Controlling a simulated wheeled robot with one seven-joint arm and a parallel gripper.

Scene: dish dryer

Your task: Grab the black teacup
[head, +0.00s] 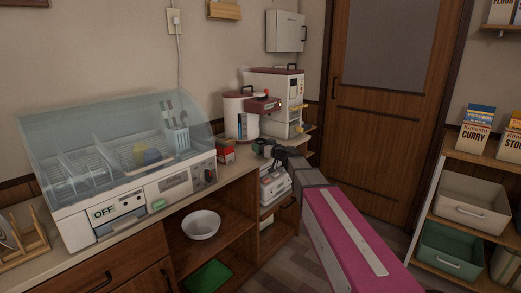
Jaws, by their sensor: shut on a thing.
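My arm reaches in from the lower right, and my gripper (262,148) is at the right end of the counter, in front of the white and red appliance. It is shut on a small dark thing, which fits the black teacup. Gripper and cup are both dark and small here, so their outlines run together and the cup's tilt cannot be told. I cannot tell whether the cup touches the counter. No other black teacup shows.
A dish dryer (103,218) with a clear lid stands on the counter at left, holding racks and a utensil holder. A white bowl (201,225) sits on the shelf below. Shelves with bins are at right.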

